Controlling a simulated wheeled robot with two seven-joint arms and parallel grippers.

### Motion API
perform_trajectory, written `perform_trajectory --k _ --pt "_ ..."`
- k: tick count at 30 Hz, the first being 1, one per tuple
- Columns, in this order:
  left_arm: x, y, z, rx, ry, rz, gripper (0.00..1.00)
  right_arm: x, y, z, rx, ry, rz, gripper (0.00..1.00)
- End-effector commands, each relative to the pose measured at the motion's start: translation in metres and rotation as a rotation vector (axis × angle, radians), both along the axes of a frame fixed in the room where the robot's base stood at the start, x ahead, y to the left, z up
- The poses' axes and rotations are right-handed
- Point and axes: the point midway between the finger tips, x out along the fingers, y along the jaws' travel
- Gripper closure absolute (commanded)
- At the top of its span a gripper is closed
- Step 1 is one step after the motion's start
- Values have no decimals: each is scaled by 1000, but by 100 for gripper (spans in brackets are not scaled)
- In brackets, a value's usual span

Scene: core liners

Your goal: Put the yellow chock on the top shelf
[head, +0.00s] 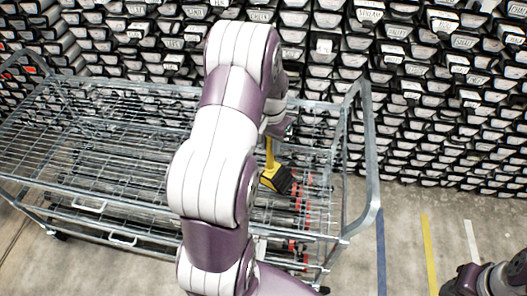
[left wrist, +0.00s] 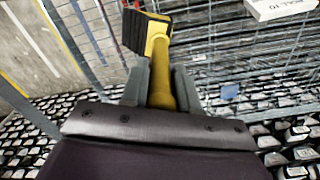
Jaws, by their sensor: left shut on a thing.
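The yellow chock (head: 269,180) has a wedge with a black ribbed face and a long yellow handle. My left gripper (head: 272,137) is shut on the handle, and the wedge hangs below it, over the right part of the wire cart (head: 113,120). In the left wrist view the chock (left wrist: 158,42) extends out beyond the two grey fingers (left wrist: 161,82), which close around its handle. The cart has wire shelves, the top one wide and open. My left arm hides the middle of the cart. Whether the chock touches the shelf is unclear.
Racks of labelled core liners (head: 430,90) fill the background. The cart's right end frame (head: 372,150) stands up near the chock. Red items (head: 299,205) show through the wires below. A white box (left wrist: 282,8) shows in the left wrist view.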

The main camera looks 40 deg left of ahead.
Motion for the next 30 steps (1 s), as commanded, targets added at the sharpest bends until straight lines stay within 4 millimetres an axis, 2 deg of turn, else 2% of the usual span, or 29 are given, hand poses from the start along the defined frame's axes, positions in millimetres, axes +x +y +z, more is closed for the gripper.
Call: perform_trajectory --k 7,12,15,25,26,27,28,30 --pt "-14 11 -14 0 -1 0 100 0 0 9 0 0 0 57" --pt "-14 11 -40 0 0 -1 100 0 0 18 0 0 0 57" --pt "-14 11 -49 1 -3 -1 100 0 0 19 0 0 0 57" --pt "-13 11 -54 1 -4 0 100 0 0 15 0 0 0 57" --pt "-14 11 -55 1 -2 0 67 0 0 15 0 0 0 57" --pt "-14 11 -54 1 -2 0 54 0 0 16 0 0 0 57" --pt "-14 11 -54 1 -2 0 44 0 0 16 0 0 0 57" --pt "-14 11 -54 1 -2 0 44 0 0 16 0 0 0 57"
